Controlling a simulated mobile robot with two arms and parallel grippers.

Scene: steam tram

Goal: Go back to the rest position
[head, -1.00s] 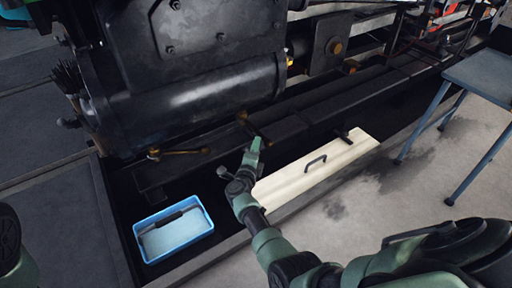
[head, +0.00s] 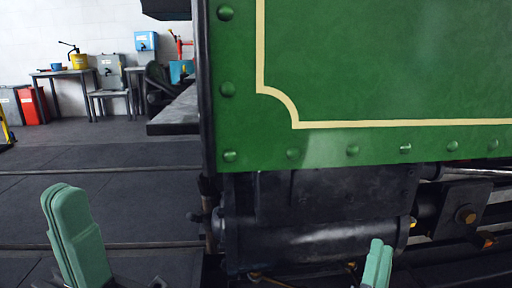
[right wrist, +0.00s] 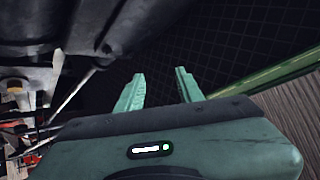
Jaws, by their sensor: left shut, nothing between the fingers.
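My left gripper (head: 68,205) stands at the lower left of the head view, its green fingers pointing up and pressed together with nothing between them. My right gripper (head: 378,250) shows at the bottom right of centre, its fingers pointing up in front of the tram's dark underframe. In the right wrist view the two green fingers of the right gripper (right wrist: 159,84) stand apart with nothing between them. My wrists and most of both arms are out of the head view.
The tram's green side panel (head: 380,70) with rivets and a cream line fills the upper right, close ahead. A dark cylinder (head: 315,240) lies below it. Dark floor (head: 130,195) is open at left, with a workbench (head: 85,72) by the far wall.

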